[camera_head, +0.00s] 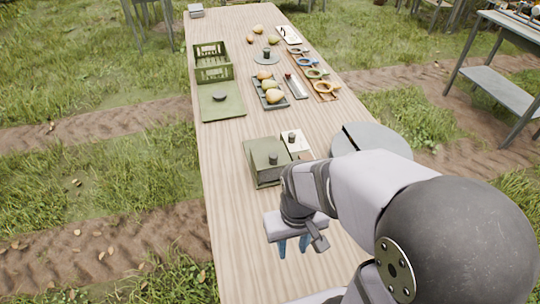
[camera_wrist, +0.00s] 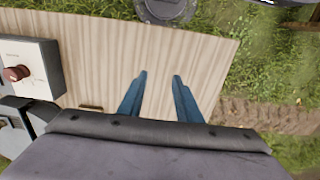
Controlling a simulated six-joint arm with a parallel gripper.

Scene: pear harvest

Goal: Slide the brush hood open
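A green metal box (camera_head: 262,178) with a dark knob (camera_head: 273,158) on its flat top stands mid-table in the head view; I take it to be the brush hood. Its lid looks closed, and what is inside is hidden. My gripper (camera_head: 293,250) hangs above the near part of the table, in front of the box and apart from it. In the wrist view my gripper (camera_wrist: 160,76) shows two blue fingers spread apart with nothing between them. The green box is not clearly seen in the wrist view.
A pale plate with a dark knob (camera_head: 291,137) adjoins the box. Behind are a green crate (camera_head: 213,73), a tray of pears (camera_head: 285,103) and a rack of rings (camera_head: 327,88). A grey box with a red knob (camera_wrist: 15,73) is left in the wrist view. The table's left-front is clear.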

